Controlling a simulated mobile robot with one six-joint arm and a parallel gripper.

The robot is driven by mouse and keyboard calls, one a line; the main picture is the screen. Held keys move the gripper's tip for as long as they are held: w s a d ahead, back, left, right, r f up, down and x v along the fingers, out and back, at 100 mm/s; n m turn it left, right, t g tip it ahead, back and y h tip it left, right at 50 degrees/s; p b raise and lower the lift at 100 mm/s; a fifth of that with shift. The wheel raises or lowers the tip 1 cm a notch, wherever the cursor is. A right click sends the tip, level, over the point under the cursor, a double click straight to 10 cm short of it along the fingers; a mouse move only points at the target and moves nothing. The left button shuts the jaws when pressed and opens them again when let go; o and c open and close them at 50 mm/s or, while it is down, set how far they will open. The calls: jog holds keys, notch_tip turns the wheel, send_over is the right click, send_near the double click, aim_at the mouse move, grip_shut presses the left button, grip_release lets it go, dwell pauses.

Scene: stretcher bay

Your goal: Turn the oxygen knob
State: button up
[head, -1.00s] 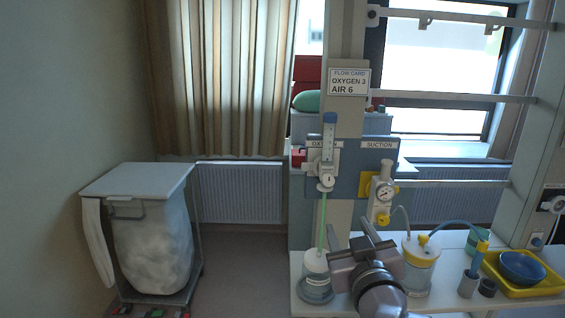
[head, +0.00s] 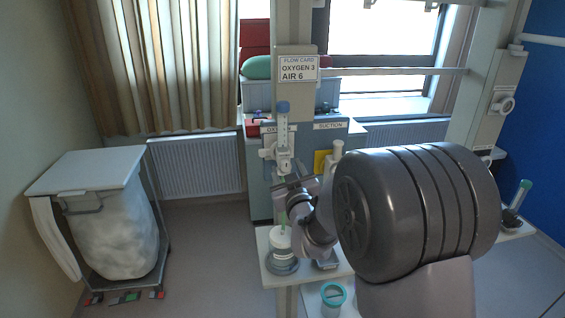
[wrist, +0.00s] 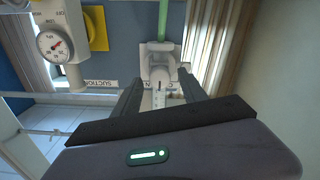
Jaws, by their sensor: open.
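The oxygen flowmeter (head: 283,133) is a clear upright tube with a blue cap on the wall panel. In the wrist view, which is upside down, its pale rounded knob (wrist: 160,74) shows between my finger ends. A green tube runs from the fitting. My gripper (wrist: 160,84) is open, with one dark finger on each side of the knob; I cannot tell whether they touch it. In the head view my gripper (head: 287,186) is just below and in front of the flowmeter, partly hiding the fitting. The flow card (head: 298,69) reads oxygen 3, air 6.
The suction gauge (wrist: 55,43) and yellow block (wrist: 95,28) sit beside the oxygen fitting. Below is a shelf (head: 268,266) with a bottle (head: 281,246). My arm hides much of the shelf. A linen cart (head: 88,175) stands left, with clear floor between.

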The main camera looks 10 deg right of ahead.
jog(key=shift+w, duration=0.5)
grip_shut()
